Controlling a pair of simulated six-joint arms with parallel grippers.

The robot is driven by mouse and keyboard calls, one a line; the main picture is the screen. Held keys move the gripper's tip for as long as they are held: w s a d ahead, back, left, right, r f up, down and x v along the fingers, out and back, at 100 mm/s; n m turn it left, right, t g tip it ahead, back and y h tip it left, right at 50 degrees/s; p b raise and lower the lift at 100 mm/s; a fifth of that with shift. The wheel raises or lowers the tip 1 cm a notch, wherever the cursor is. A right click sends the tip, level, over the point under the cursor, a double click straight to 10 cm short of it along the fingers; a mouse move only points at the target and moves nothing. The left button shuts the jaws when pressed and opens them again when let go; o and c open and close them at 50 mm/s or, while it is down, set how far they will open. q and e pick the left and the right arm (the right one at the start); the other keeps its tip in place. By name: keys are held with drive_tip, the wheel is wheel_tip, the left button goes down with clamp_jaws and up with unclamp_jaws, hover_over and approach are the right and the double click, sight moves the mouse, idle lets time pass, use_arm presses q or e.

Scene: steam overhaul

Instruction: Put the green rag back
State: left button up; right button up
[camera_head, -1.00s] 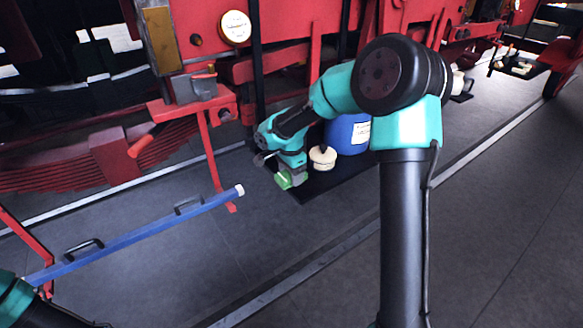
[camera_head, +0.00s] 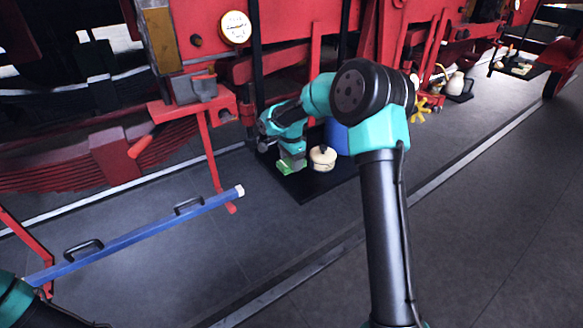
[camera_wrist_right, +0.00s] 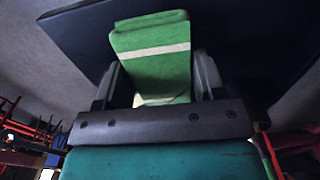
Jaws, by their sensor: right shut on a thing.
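A green rag (camera_head: 289,168) with a pale stripe is held by my right gripper (camera_head: 291,160) at the left part of a dark mat (camera_head: 306,191). In the right wrist view the rag (camera_wrist_right: 152,72) sits between the two fingers of the gripper (camera_wrist_right: 157,84), with the dark mat (camera_wrist_right: 75,38) behind it. I cannot tell whether the rag touches the mat. My left gripper is out of view; only part of my left arm shows at the lower left.
A cream round pot (camera_head: 322,157) stands just right of the rag, with a blue container (camera_head: 337,138) behind it, partly hidden by my arm. A blue bar (camera_head: 140,233) with black handles spans the left. Red machine frame (camera_head: 290,42) rises behind. Floor in front is clear.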

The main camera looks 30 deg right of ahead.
drive_tip(key=shift+f, duration=1.45)
drive_tip(key=shift+f, duration=0.1)
drive_tip(key=o, duration=0.9)
drive_tip(key=shift+c, duration=0.2)
wheel_tip(320, 180, up, 12)
drive_tip(key=shift+r, duration=0.15)
